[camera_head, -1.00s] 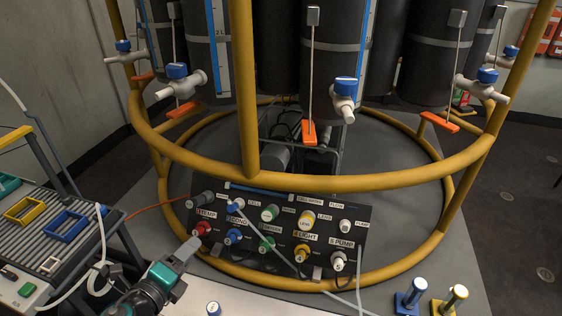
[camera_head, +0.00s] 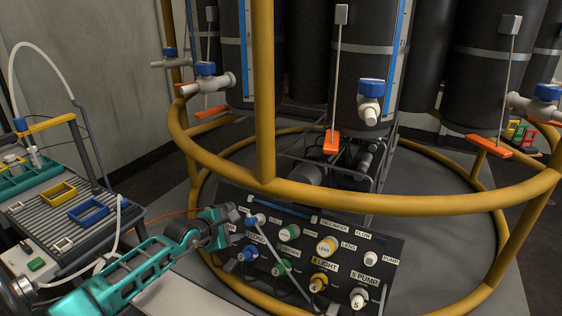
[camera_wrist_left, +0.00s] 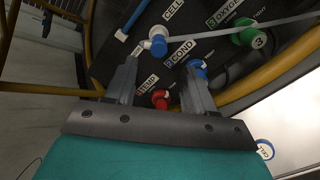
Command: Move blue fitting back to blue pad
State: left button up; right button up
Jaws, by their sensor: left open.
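A blue-and-white fitting (camera_head: 257,219) sits at the CELL place on the black panel, with a pale tube running from beside it. It also shows in the left wrist view (camera_wrist_left: 157,43). A second blue fitting (camera_head: 248,254) sits at the COND place; it also shows in the left wrist view (camera_wrist_left: 198,69). I cannot tell which one the task means. A blue frame (camera_head: 88,213) lies on the grooved bench tray; whether it is the blue pad is unclear. My left gripper (camera_head: 234,222) is open at the panel's left end, empty. My right gripper is out of view.
The black panel (camera_head: 346,241) carries green, yellow and white fittings. A red fitting (camera_wrist_left: 160,98) shows between my left fingers. Thick yellow rails (camera_head: 390,199) curve around the panel. A yellow frame (camera_head: 57,193) lies beside the blue frame.

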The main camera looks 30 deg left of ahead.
aim_at(248, 222)
pick_arm(q)
jog(key=shift+a, duration=0.15)
jog(key=b+x, duration=0.5)
jog(key=b, duration=0.1)
jog(key=shift+f, duration=0.35)
jog(key=shift+w+a+f, duration=0.1)
jog(key=shift+w+f, duration=0.1)
jog(key=shift+w, duration=0.75)
jog(key=shift+x, duration=0.8)
jog(key=shift+w+f, duration=0.1)
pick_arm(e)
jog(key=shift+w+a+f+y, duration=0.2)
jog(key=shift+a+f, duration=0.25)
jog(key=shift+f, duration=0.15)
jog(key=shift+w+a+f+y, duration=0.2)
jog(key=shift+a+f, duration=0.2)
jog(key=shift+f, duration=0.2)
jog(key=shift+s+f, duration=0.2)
pick_arm(q)
jog(key=shift+p, duration=0.4)
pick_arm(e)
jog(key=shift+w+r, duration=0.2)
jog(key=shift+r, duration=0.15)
